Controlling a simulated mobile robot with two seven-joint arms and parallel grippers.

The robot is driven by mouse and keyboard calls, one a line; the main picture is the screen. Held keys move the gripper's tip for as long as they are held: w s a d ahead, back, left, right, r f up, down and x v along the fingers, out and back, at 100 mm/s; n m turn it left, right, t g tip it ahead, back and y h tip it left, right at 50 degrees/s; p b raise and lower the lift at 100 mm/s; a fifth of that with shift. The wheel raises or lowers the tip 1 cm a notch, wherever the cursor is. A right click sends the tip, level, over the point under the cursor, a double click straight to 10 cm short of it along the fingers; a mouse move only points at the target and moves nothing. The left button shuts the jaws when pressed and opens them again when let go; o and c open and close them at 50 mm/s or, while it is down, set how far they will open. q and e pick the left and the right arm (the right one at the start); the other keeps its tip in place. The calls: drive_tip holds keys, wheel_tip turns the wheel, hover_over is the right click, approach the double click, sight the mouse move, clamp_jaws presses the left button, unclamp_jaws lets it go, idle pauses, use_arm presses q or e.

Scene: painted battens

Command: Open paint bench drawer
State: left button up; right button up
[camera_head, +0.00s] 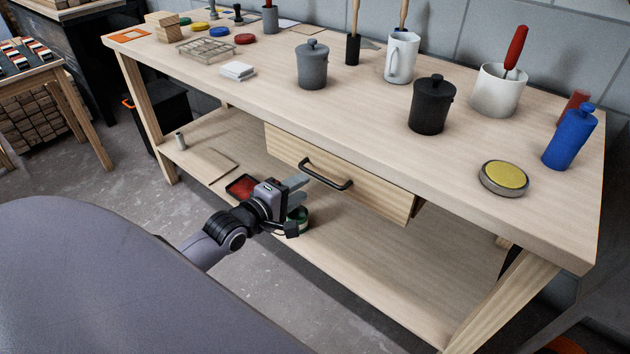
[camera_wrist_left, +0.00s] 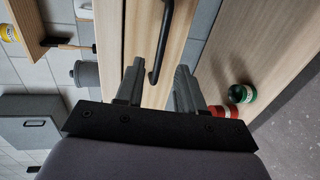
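The paint bench (camera_head: 270,105) has a light wood drawer (camera_head: 385,193) under its top, with a black bar handle (camera_head: 335,184) on the front. I see no clear gap showing the drawer pulled out. My left gripper (camera_head: 300,190) is just in front of the handle's left end. In the left wrist view my left gripper (camera_wrist_left: 158,82) is open, its two grey fingers apart. The handle (camera_wrist_left: 163,45) runs down the picture, its lower end appearing between the fingertips. I cannot tell whether the fingers touch it. My right gripper is not in view.
On the bench top stand a grey pot (camera_head: 312,66), a black pot (camera_head: 431,106), a white mug (camera_head: 402,57), a blue bottle (camera_head: 569,138) and a yellow-topped tin (camera_head: 504,178).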

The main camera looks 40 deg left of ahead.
sight(318, 178)
use_arm(q)
drive_tip(key=shift+b+x, duration=0.3)
drive_tip(key=shift+x, duration=2.9)
clamp_jaws()
